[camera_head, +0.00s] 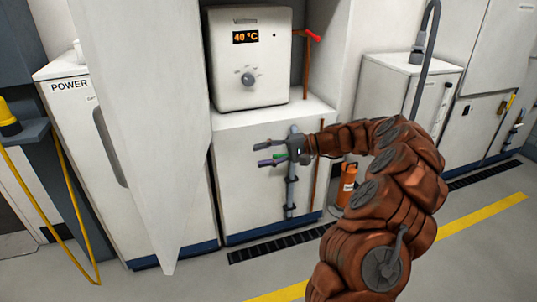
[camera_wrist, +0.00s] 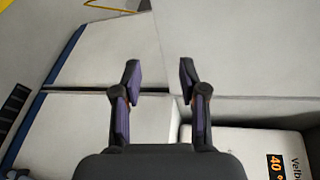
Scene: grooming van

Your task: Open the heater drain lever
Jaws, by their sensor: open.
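The heater (camera_head: 250,85) is a white box with a knob and a 40 °C display, standing on a white cabinet. A red lever (camera_head: 313,36) sits on the copper pipe (camera_head: 306,70) at the heater's right side; I take it for the drain lever. My gripper (camera_head: 259,155) is in front of the cabinet, below and left of the lever, pointing left. Its fingers are apart and empty, touching nothing that I can make out. In the wrist view the open fingers (camera_wrist: 160,80) face pale panels; the heater (camera_wrist: 255,150) shows at lower right and the lever is not visible.
A grey vertical pipe (camera_head: 291,190) runs down the cabinet front behind my gripper. A white panel (camera_head: 150,110) stands at the left. An orange cylinder (camera_head: 347,185) stands right of the cabinet. A dark floor grate (camera_head: 275,245) lies before the cabinet; the floor in front is clear.

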